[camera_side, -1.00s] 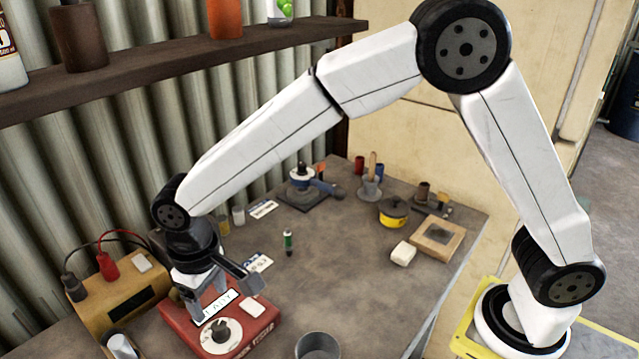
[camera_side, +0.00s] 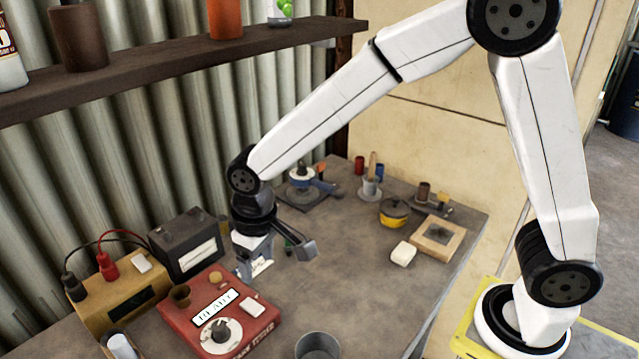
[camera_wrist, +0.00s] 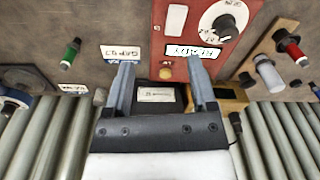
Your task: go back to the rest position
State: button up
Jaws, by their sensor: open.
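My gripper (camera_side: 277,258) is above the workbench, behind and to the right of a red box with a dial (camera_side: 222,312). Its two fingers stand apart with nothing between them. In the wrist view my gripper (camera_wrist: 161,80) is also open and empty, with the red box (camera_wrist: 207,33) beyond the fingertips. A dark box with a white label (camera_side: 188,245) stands behind the red box; it shows between the fingers in the wrist view (camera_wrist: 158,95). My gripper partly hides a small green-capped item and a white card in the side view.
A wooden box with red and black leads (camera_side: 118,292) is at the left. A grey cup (camera_side: 318,346) stands in front. A yellow pot (camera_side: 394,212), a white block (camera_side: 403,253) and a wooden frame (camera_side: 438,238) lie to the right. A shelf (camera_side: 180,60) overhangs. The bench middle is clear.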

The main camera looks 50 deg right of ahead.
jog(key=s+d+f+m+t, duration=0.1)
jog(key=s+d, duration=0.4)
jog(key=d, duration=0.3)
jog(key=s+d+f+m, duration=0.1)
jog(key=s+d, duration=0.4)
jog(key=d, duration=0.4)
jog(key=shift+s+m+t, duration=0.3)
jog(key=shift+t, duration=0.1)
jog(key=shift+c, duration=0.2)
